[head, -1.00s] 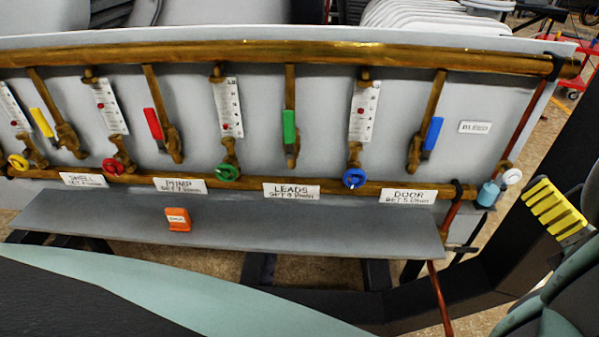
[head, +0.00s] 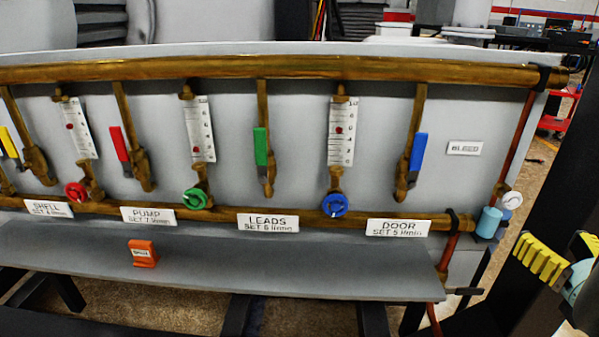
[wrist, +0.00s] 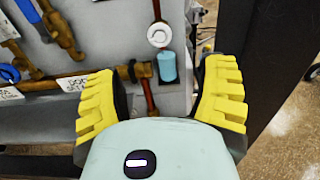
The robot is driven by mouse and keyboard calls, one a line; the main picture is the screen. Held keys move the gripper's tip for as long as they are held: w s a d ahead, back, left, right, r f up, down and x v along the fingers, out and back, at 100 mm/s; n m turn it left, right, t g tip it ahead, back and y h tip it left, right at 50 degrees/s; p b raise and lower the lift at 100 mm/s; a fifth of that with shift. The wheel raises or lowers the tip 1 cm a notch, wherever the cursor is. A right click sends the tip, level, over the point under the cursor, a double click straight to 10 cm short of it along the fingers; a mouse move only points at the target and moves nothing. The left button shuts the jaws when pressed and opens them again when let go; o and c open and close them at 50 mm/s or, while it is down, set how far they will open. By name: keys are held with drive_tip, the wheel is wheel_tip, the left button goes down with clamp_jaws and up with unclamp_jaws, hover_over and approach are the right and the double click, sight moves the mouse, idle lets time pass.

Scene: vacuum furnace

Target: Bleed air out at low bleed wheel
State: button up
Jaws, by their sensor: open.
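The low bleed wheel looks to be the small white round knob (head: 511,200) at the right end of the lower brass pipe, below the BLEED label (head: 464,148). A light blue cylinder (head: 488,222) sits just below it. In the wrist view the white wheel (wrist: 159,35) is ahead, between and beyond my fingers, with the blue cylinder (wrist: 167,67) under it. My gripper (wrist: 165,100) has yellow ribbed fingers spread wide and empty. In the head view my gripper (head: 568,258) is at the lower right, apart from the wheel.
A grey panel carries brass pipes, flow gauges and coloured valve levers. A blue wheel (head: 335,205) and green wheel (head: 195,198) lie left. A grey shelf (head: 300,278) with an orange tag block (head: 143,253) juts out below. A dark post (wrist: 252,60) stands close right of my gripper.

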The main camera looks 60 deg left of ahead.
sight(514, 202)
drive_tip(key=p+x, duration=0.1)
drive_tip(key=x, duration=0.9)
drive_tip(key=shift+w+a, duration=0.2)
drive_tip(key=shift+a, duration=0.25)
drive_tip(key=shift+o, duration=0.2)
drive_tip(key=c, duration=1.3)
clamp_jaws()
